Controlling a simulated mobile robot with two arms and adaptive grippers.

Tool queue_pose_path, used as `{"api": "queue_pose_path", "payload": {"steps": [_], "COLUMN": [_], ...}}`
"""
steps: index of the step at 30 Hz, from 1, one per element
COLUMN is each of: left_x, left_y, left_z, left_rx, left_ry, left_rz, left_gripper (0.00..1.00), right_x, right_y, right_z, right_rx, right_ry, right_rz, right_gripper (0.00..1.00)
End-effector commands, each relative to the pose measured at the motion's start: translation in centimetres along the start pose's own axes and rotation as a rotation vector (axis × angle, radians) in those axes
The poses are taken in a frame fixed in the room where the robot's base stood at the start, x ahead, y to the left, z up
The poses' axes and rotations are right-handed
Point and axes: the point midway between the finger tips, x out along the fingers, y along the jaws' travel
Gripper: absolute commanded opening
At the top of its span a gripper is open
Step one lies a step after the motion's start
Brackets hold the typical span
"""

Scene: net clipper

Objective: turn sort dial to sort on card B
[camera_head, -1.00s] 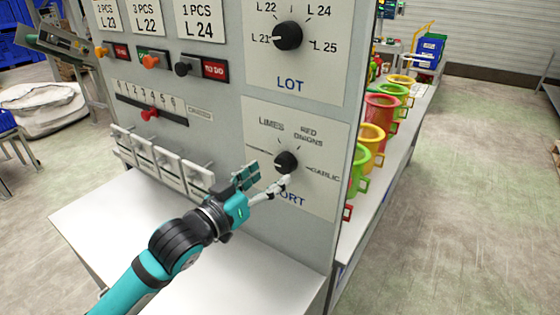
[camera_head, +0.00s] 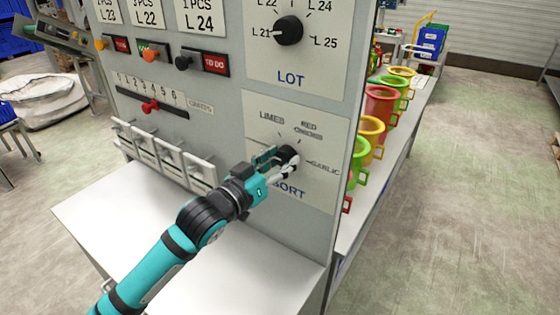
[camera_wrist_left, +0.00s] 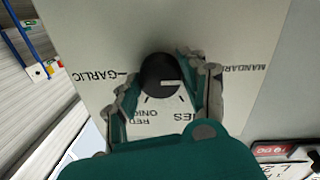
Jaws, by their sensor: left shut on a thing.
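The sort dial (camera_head: 288,154) is a round black knob on a pale plate lettered SORT. In the left wrist view the knob (camera_wrist_left: 158,70) shows a white mark pointing right, towards the label starting MANDAR. LIMES, RED ONIONS and GARLIC labels are also around it. My left gripper (camera_head: 282,160) is at the dial, its fingers on both sides of the knob and shut on it. The fingers partly hide the dial in the head view. Cards with PCS and L numbers (camera_head: 202,17) are at the top; no sort name is readable on them. My right gripper is not in view.
The lot dial (camera_head: 289,31) is above. Coloured buttons (camera_head: 214,64), a red slider (camera_head: 150,106) and a row of pale levers (camera_head: 170,160) are to the left. A white shelf (camera_head: 225,245) lies below. Colourful pots (camera_head: 381,104) stand behind the panel's right edge.

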Motion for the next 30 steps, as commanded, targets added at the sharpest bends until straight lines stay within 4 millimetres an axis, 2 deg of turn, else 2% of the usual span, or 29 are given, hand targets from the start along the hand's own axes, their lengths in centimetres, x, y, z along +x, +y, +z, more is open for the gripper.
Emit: {"api": "queue_pose_path", "payload": {"steps": [1,3,14,30], "left_x": [0.0,0.0,0.0,0.0], "left_y": [0.0,0.0,0.0,0.0], "left_z": [0.0,0.0,-0.1,-0.4], "left_rx": [0.0,0.0,0.068,0.518], "left_ry": [0.0,0.0,-0.006,-0.04], "left_rz": [0.0,0.0,-0.001,-0.008], "left_gripper": [0.19,0.11,0.11,0.11], "right_x": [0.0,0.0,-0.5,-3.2], "right_y": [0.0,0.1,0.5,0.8], "right_z": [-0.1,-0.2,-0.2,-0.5], "right_rx": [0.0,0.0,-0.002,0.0], "right_ry": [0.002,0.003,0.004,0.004], "right_rz": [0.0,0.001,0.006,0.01], "right_gripper": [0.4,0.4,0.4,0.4]}}
